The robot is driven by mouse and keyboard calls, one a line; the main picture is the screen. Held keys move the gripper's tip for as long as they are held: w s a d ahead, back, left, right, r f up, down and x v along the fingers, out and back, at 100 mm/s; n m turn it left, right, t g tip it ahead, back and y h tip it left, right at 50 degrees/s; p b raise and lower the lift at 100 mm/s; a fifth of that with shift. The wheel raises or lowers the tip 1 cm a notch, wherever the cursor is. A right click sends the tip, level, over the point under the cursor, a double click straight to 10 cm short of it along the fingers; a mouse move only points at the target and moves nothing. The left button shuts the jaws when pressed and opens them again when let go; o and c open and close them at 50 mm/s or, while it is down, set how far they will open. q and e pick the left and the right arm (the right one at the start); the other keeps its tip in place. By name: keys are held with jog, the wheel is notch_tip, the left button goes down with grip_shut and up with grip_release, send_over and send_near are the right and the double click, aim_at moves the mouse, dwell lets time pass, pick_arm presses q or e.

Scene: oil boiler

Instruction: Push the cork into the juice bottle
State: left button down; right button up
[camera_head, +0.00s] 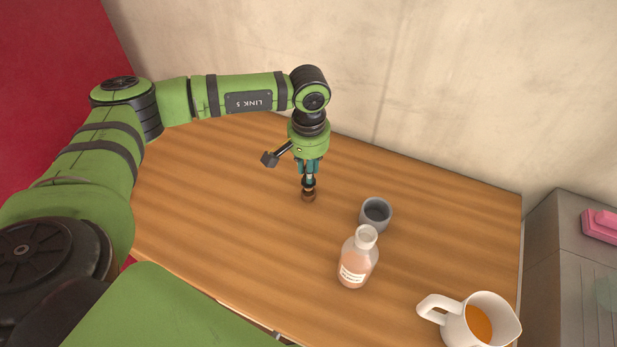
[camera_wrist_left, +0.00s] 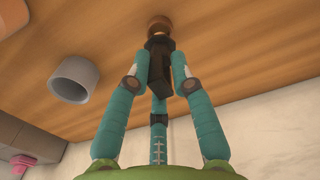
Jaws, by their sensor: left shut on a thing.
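My left gripper (camera_head: 309,182) points down above the back middle of the wooden table. In the wrist view its teal fingers (camera_wrist_left: 158,85) are closed around a dark piece with a round brown end, which I take to be the cork (camera_wrist_left: 158,25). The brown end also shows below the fingertips in the head view (camera_head: 308,196); I cannot tell whether it touches the table. The juice bottle (camera_head: 356,265), clear with pinkish contents and a white label, stands upright to the front right of the gripper, apart from it. Its mouth is open. My right gripper is out of view.
A grey cup (camera_head: 375,214) stands just behind the bottle and also shows in the wrist view (camera_wrist_left: 74,80). A white jug (camera_head: 480,322) with orange liquid is at the front right. The wooden table (camera_head: 220,200) is clear on the left. A wall rises behind.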

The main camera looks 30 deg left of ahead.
pick_arm(q)
jog(key=w+d+r+b, duration=0.4)
jog(key=w+d+r, duration=0.2)
jog(key=d, duration=0.4)
jog(key=shift+w+r, duration=0.15)
jog(key=shift+r, duration=0.65)
jog(key=s+d+r+p, duration=0.2)
jog(key=s+d+r, duration=0.2)
jog(key=s+r, duration=0.3)
jog(key=s+d+r+p, duration=0.2)
jog(key=s+r, duration=0.5)
jog(key=s, duration=0.5)
jog(key=shift+s+d, duration=0.15)
jog(key=shift+d, duration=0.75)
notch_tip(320, 180, down, 5)
jog(key=b, duration=0.5)
